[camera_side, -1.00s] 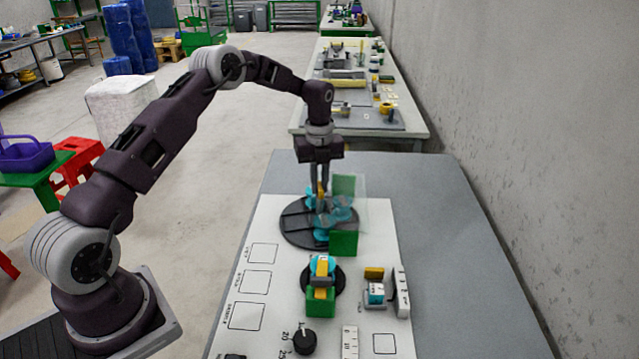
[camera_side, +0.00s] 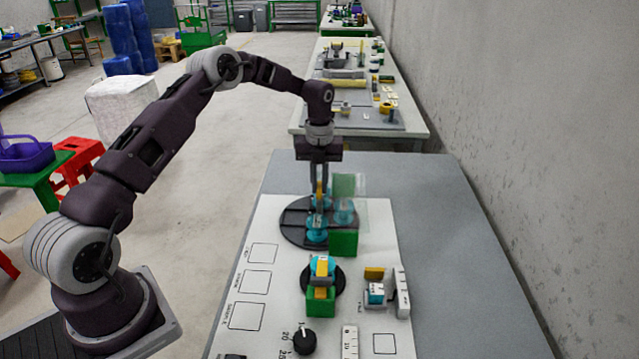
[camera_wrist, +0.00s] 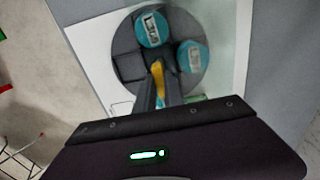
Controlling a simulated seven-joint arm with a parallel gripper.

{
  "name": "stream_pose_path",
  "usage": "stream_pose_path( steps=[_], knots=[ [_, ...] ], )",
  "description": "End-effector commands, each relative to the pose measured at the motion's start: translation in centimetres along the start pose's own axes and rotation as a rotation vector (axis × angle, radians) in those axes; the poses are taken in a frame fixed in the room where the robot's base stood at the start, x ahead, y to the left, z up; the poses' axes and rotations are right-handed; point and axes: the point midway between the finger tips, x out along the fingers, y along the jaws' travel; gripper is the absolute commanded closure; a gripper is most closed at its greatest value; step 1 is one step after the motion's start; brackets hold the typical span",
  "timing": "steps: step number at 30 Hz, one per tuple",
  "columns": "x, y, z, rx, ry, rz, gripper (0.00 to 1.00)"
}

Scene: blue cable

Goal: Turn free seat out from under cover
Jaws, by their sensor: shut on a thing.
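A dark round turntable (camera_side: 293,226) lies on the white board, with teal-topped pieces around its middle. One teal piece (camera_side: 317,231) is near its front, and another (camera_side: 343,210) shows behind the clear cover at right. In the wrist view, two labelled teal pieces (camera_wrist: 152,29) stand at the top and right of the turntable (camera_wrist: 122,40). An empty dark square seat (camera_wrist: 130,67) is at left, outside the cover. My gripper (camera_side: 319,200) is shut on the yellow handle (camera_wrist: 158,72) at the turntable's middle. The gripper hides the turntable's lower part in the wrist view.
A green block (camera_side: 343,243) stands at the front of the cover, and a green panel (camera_side: 343,185) behind it. A yellow-and-teal piece in a green holder (camera_side: 320,302) and a black dial (camera_side: 303,337) are nearer. The grey table at right is clear.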

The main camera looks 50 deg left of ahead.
Motion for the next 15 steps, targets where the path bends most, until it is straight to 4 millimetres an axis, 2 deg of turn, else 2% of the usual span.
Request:
stream_pose_path(
  steps=[11, 12, 15],
  knots=[
    [-0.16, -0.04, 0.14, 0.001, -0.005, -0.003, 1.0],
    [-0.15, -0.04, 0.14, 0.001, -0.005, -0.002, 0.83],
    [-0.12, -0.03, 0.11, 0.001, -0.004, -0.002, 0.65]
  ],
)
